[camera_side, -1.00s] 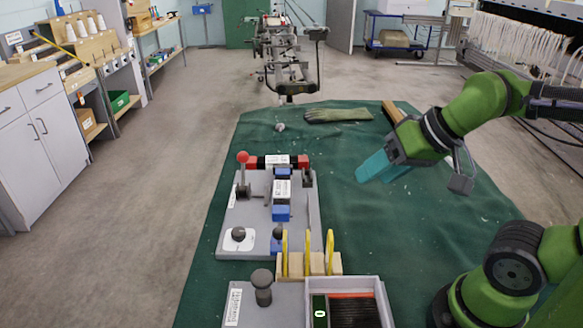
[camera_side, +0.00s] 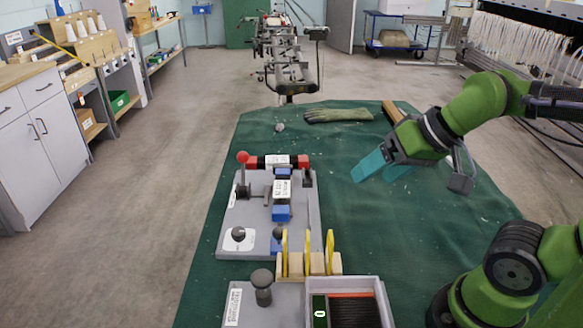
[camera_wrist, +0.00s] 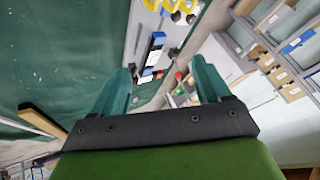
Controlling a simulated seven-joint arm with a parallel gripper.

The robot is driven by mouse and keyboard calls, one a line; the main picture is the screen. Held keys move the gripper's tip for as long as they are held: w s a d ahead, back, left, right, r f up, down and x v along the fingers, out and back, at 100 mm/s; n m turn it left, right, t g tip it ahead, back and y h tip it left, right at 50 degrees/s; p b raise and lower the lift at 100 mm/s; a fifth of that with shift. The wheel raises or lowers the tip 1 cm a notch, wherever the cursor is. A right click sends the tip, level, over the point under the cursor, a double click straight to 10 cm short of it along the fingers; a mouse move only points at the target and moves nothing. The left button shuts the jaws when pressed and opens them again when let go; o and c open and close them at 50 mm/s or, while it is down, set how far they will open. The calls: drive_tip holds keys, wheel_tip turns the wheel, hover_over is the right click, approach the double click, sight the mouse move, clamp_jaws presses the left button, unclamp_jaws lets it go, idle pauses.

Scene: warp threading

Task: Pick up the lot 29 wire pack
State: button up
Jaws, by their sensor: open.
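My gripper (camera_side: 378,172) has teal fingers and hangs open and empty above the green cloth, right of the grey fixture board and clear of it. It also shows in the wrist view (camera_wrist: 163,72) with a wide gap between its fingers. I cannot read which pack is lot 29. A blue block with a white label (camera_side: 282,190) sits on the grey board. A red-and-black piece with a white label (camera_side: 277,161) lies across the board's far end. In the wrist view a labelled dark and blue block (camera_wrist: 155,46) shows beyond the fingers.
A red-knobbed lever (camera_side: 243,157) stands on the grey board (camera_side: 235,212). Yellow discs (camera_side: 308,252) stand upright in a wooden rack in front. A grey tray (camera_side: 385,312) is nearer the camera. A glove (camera_side: 338,115) lies at the far edge. Cloth under my gripper is clear.

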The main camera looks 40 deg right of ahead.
drive_tip(key=m+g+h, duration=0.2)
drive_tip(key=m+g, duration=0.3)
drive_tip(key=g, duration=0.2)
hover_over(282, 194)
drive_tip(key=shift+f, duration=2.45)
drive_tip(key=f, duration=1)
drive_tip(key=shift+s+a+f, duration=0.2)
drive_tip(key=shift+a+f, duration=0.1)
drive_tip(key=shift+w+d+f, duration=0.1)
drive_tip(key=shift+d+f, duration=0.05)
drive_tip(key=shift+f, duration=1.35)
drive_tip(key=shift+w+d+f, duration=0.1)
drive_tip(key=shift+f, duration=1.35)
drive_tip(key=shift+c, duration=0.4)
